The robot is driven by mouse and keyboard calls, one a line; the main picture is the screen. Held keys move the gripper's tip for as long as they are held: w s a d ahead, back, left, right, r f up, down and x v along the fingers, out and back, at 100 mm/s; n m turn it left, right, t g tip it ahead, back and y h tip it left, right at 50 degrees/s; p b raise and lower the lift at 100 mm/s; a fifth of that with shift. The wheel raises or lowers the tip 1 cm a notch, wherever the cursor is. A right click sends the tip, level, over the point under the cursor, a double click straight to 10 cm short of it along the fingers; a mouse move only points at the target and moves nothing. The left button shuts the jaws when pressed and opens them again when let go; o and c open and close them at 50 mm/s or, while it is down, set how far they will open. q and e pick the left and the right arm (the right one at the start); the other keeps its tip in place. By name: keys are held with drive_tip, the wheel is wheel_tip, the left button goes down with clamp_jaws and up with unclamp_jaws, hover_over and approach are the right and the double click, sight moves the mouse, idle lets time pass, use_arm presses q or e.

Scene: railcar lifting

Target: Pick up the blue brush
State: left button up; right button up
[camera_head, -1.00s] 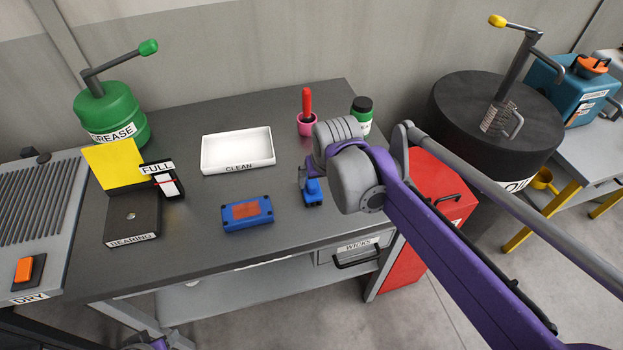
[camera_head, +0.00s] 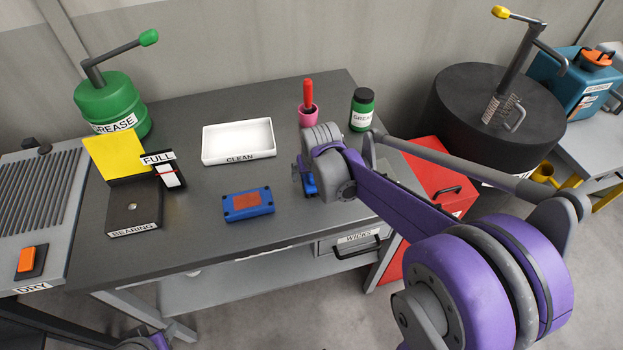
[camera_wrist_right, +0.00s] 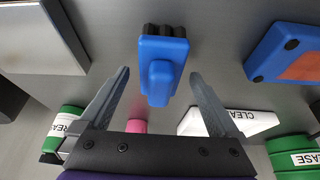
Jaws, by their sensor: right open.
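The blue brush (camera_head: 310,187) is on the dark workbench, right of the blue box with the orange-red top. In the head view my right wrist hides much of it. In the right wrist view the brush (camera_wrist_right: 162,62) shows a blue body with a narrower raised handle and black bristles along its far edge. My right gripper (camera_head: 301,173) is at the brush. In the right wrist view the gripper (camera_wrist_right: 159,76) is open, with one finger on each side of the handle and gaps to both. My left gripper is out of view.
The blue box (camera_head: 248,205) lies left of the brush. The white CLEAN tray (camera_head: 238,158), pink cup with red handle (camera_head: 308,114) and green-labelled jar (camera_head: 362,110) stand behind. A bearing box (camera_head: 134,207) is at left. Bench between the tray and box is clear.

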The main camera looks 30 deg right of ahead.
clamp_jaws()
idle(0.5)
wheel_tip(320, 180, up, 10)
drive_tip(key=shift+p, duration=0.4)
drive_tip(key=c, duration=0.8)
unclamp_jaws()
drive_tip(key=c, duration=0.5)
